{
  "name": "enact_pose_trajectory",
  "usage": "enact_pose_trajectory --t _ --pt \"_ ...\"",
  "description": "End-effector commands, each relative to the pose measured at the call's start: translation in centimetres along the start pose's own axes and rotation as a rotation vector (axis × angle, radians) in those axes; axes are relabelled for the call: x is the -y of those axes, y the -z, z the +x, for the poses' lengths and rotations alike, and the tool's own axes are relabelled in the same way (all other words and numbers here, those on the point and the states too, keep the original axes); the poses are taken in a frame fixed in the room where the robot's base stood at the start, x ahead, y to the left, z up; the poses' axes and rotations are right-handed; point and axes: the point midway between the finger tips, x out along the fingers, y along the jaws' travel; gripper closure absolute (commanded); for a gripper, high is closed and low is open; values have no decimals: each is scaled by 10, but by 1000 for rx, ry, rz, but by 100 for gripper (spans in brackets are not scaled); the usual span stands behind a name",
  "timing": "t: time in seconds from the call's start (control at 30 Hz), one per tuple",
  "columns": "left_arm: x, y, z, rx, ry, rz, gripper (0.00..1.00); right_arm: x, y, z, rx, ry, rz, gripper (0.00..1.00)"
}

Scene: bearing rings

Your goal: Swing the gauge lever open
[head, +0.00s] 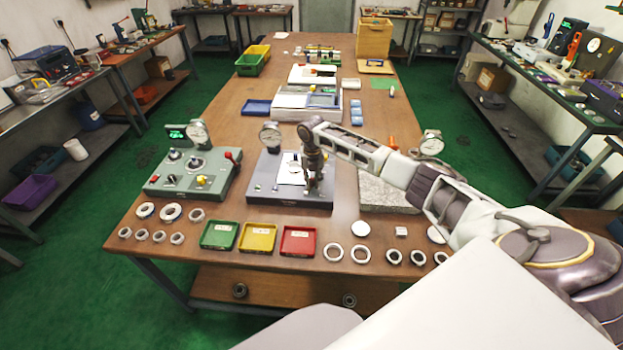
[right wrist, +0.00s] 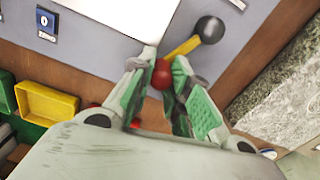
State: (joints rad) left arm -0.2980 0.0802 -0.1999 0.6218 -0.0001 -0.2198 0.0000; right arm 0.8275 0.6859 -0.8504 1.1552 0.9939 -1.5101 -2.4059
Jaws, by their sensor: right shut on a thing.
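The grey gauge fixture (head: 262,196) stands mid-table with a round dial (head: 270,135) at its back and a white plate (head: 291,165) on top. My right gripper (head: 314,192) points down at the fixture's right part. In the right wrist view the gripper (right wrist: 160,88) is shut on the red knob (right wrist: 161,75) of the gauge lever. The lever's yellow arm (right wrist: 183,47) runs from near this knob to a dark round end (right wrist: 210,29). In the head view my gripper hides most of the lever. My left gripper is out of view.
Green (head: 219,235), yellow (head: 258,237) and red (head: 299,240) trays lie in front of the fixture. A grey-green control box (head: 190,172) is to its left, a granite block (head: 385,192) to its right. Several rings lie along the front edge.

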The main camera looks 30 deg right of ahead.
Motion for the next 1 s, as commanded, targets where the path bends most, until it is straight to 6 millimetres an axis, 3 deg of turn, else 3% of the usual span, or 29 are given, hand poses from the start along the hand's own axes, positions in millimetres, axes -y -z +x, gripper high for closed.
enact_pose_trajectory --t 0.3,0.8,0.83,1.0 --pt "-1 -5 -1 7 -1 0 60 0 -2 -2 4 -1 -113 100" --pt "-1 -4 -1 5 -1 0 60 1 -2 -2 5 0 -130 100" --pt "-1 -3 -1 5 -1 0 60 1 -2 -2 5 0 -130 78" --pt "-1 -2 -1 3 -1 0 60 1 -2 -1 3 0 -130 60"
